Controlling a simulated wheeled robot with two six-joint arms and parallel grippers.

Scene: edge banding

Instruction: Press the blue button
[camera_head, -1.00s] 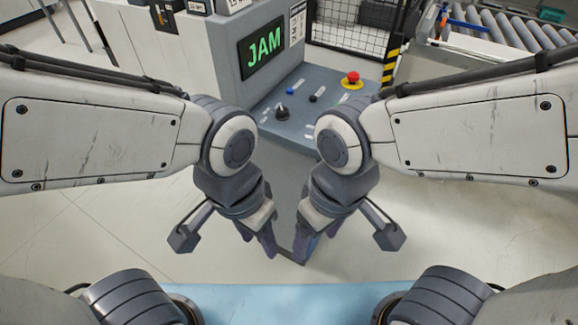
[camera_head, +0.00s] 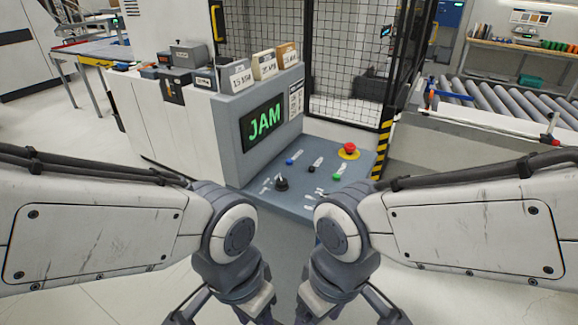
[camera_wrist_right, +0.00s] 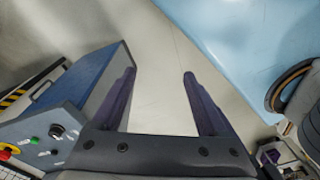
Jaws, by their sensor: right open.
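The blue button (camera_head: 289,162) is a small round button at the left of the sloped grey control panel (camera_head: 322,203), below a screen reading JAM in green (camera_head: 262,122). The panel lies beyond both my arms in the head view. My right gripper (camera_wrist_right: 160,77) is open and empty in the right wrist view, above bare floor, with the panel at the lower left. My left gripper (camera_head: 258,312) is low at the bottom edge of the head view, short of the panel. Its fingertips are cut off, so its opening is hidden.
A black knob (camera_head: 281,184), a black button (camera_head: 311,169), a green button (camera_head: 336,177) and a red emergency stop (camera_head: 349,150) share the panel. Black mesh fencing (camera_head: 348,60) stands behind. A roller conveyor (camera_head: 500,100) is at the right.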

